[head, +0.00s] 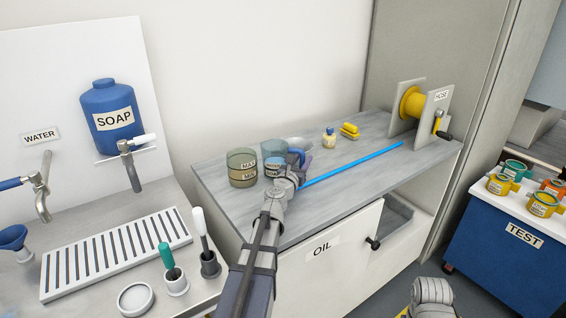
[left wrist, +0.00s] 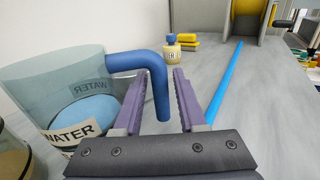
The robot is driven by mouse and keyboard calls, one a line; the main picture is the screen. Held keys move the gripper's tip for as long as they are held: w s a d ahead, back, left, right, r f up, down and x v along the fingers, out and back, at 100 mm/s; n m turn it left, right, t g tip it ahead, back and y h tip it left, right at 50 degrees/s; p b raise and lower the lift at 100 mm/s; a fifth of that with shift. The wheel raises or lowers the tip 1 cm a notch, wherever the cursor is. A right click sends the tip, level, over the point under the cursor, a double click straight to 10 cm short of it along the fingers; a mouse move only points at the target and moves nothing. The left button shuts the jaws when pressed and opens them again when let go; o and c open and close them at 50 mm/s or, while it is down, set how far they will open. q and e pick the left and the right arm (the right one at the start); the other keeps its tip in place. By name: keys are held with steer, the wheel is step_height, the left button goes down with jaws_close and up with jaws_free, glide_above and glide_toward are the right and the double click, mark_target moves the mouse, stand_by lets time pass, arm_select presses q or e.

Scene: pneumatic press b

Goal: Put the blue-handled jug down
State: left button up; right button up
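The blue-handled jug (head: 272,163) is clear, with a WATER label and blue liquid inside. It stands upright on the grey bench, and no gap shows under it. In the left wrist view the jug (left wrist: 55,95) is at the left, its blue handle (left wrist: 158,85) hanging between my fingers. My left gripper (head: 297,158) is at the handle. In the left wrist view its purple fingers (left wrist: 159,72) are apart, with a gap on each side of the handle. My right gripper's fingers are not visible; only part of that arm shows at the bottom right.
A MAX/MIN-marked jug (head: 241,168) stands close left of the blue-handled one. A blue rod (head: 340,168) lies across the bench to the right. A small bottle (head: 329,138), a yellow block (head: 349,130) and a yellow reel (head: 411,103) are at the back. Bench between is clear.

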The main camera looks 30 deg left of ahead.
arm_select(q)
jaws_close()
stand_by(1.1)
